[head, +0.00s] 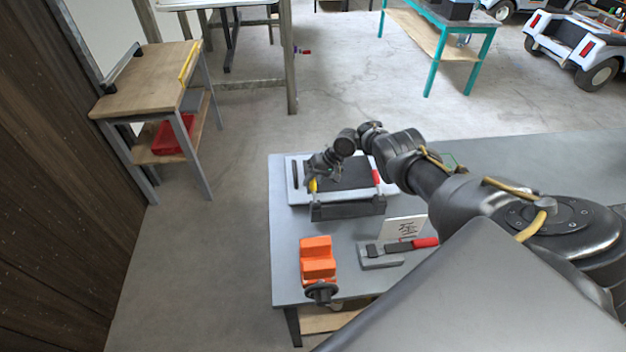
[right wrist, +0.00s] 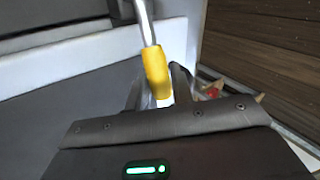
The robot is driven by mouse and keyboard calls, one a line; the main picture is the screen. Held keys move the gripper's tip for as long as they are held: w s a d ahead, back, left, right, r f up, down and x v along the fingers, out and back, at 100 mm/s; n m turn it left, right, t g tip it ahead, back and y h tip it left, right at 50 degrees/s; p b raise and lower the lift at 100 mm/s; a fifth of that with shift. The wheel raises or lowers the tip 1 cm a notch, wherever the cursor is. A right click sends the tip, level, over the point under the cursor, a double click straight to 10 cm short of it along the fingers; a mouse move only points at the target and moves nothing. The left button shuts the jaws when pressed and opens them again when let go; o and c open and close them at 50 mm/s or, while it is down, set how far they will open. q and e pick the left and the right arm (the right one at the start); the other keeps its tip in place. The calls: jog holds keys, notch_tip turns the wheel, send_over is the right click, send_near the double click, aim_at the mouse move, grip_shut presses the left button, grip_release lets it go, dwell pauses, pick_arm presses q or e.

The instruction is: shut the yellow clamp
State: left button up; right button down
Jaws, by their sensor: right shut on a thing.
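The yellow clamp's handle (head: 313,186) shows as a small yellow piece at the left side of a dark panel on a white plate. In the right wrist view its yellow grip (right wrist: 157,72) sits at the end of a silver rod, between my fingertips. My right gripper (head: 316,176) reaches over the bench to that handle and is shut on it. In the right wrist view the fingers (right wrist: 159,92) stand on both sides of the grip's lower end. The clamp's base is hidden, so I cannot tell the clamp's position. My left gripper is not in view.
A red-handled clamp (head: 376,177) is at the plate's right side. An orange vise (head: 318,262) and another red-handled clamp (head: 424,243) stand nearer on the grey bench (head: 286,222). A small white sign (head: 402,228) stands there too. A wooden side table (head: 146,78) stands at left.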

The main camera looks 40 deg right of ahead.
jog(key=c, duration=1.2)
grip_release()
jog(key=shift+f, duration=0.15)
jog(key=p+v, duration=0.4)
jog(key=v, duration=0.7)
jog(key=shift+w, duration=0.15)
